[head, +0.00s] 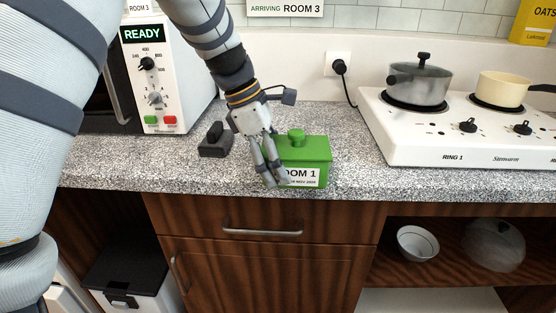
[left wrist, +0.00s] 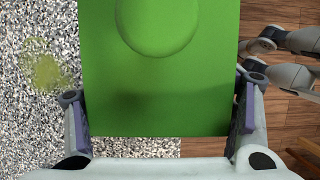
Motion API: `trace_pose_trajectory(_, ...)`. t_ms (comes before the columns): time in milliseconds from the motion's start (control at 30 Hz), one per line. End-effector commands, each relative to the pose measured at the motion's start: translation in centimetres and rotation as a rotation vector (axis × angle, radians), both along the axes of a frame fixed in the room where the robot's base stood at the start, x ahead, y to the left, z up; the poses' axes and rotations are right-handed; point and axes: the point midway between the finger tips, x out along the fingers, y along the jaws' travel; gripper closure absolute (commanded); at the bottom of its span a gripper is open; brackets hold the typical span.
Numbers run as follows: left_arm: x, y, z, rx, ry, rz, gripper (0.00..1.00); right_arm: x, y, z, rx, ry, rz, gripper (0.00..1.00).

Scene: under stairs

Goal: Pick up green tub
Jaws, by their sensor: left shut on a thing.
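The green tub (head: 313,148) is a lidded box with a round knob and a white label whose visible text reads "OOM 1". It is upright at the front edge of the speckled counter; I cannot tell whether its base touches the counter. My left gripper (head: 273,180) reaches down to its left part and covers some of the label. In the left wrist view the tub's green top (left wrist: 160,90) fills the space between the two fingers of my left gripper (left wrist: 160,114), which is shut on it. What looks like my right gripper (left wrist: 258,58) shows partly at the right edge there.
A small black object (head: 214,141) lies left of the tub. A microwave (head: 165,80) stands behind it. A white hob (head: 445,130) with a steel pot (head: 420,82) and a cream pan (head: 502,91) is at the right. A drawer handle (head: 262,233) sticks out below.

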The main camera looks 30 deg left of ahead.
Motion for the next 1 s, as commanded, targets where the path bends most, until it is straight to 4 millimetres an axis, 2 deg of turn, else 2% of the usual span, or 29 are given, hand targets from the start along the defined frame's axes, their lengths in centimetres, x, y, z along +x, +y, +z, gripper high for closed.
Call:
trace_pose_trajectory(33, -0.4, -0.1, -0.9, -0.003, 0.024, -0.003, 0.67, -0.2, 0.0, -0.2, 0.000, 0.007, 0.000, 0.60)
trace_pose_trajectory(300, -0.4, -0.1, -0.9, -0.003, 0.024, -0.003, 0.67, -0.2, 0.0, -0.2, 0.000, 0.007, 0.000, 0.60)
trace_pose_trajectory(333, -0.4, -0.1, -0.9, -0.003, 0.024, -0.003, 0.21, -0.2, 0.0, -0.2, 0.000, 0.007, 0.000, 0.60)
trace_pose_trajectory(400, -0.4, -0.1, -0.9, -0.004, 0.024, -0.002, 0.05, -0.2, 0.0, -0.2, 0.000, 0.007, 0.000, 0.60)
trace_pose_trajectory(433, -0.4, -0.1, -0.9, -0.004, 0.023, -0.002, 0.01, -0.2, 0.0, -0.2, 0.000, 0.007, 0.000, 0.60)
trace_pose_trajectory(800, -0.2, 0.0, 0.0, -0.001, 0.006, -0.001, 0.01, 0.0, 0.0, 0.0, 0.000, 0.001, 0.000, 0.60)
trace_pose_trajectory(867, -0.2, 0.3, 0.6, -0.001, 0.004, -0.002, 0.01, 0.0, 0.0, 0.0, 0.000, 0.001, 0.000, 0.60)
trace_pose_trajectory(1000, -0.8, 1.2, 3.3, 0.000, 0.002, 0.000, 0.01, 0.0, 0.0, 0.0, 0.000, 0.000, 0.000, 0.60)
